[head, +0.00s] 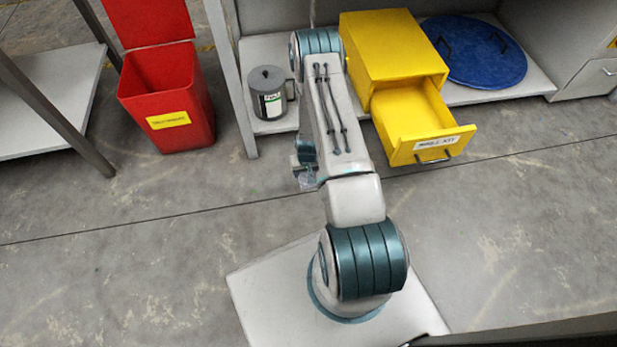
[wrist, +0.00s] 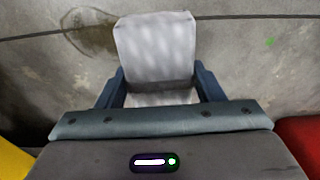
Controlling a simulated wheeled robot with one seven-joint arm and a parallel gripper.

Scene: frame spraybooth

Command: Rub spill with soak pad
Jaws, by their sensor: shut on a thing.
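In the wrist view, my gripper (wrist: 160,84) is shut on a pale grey, quilted soak pad (wrist: 154,48), with one dark blue finger on either side. The pad sticks out past the fingertips over the concrete floor. A dark, wet-looking spill (wrist: 88,38) lies on the floor at the upper left of the wrist view, beside the pad's far left corner. The pad may hide part of it. Whether the pad touches the floor I cannot tell. In the head view, my arm hides most of the gripper, and I cannot make out the pad or the spill.
A yellow box (head: 393,45) has its labelled drawer (head: 427,150) pulled open. A red bin (head: 170,95) with its lid up stands at the left. A grey canister (head: 268,93) and a blue round lid (head: 475,50) are on the low shelf. The front floor is clear.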

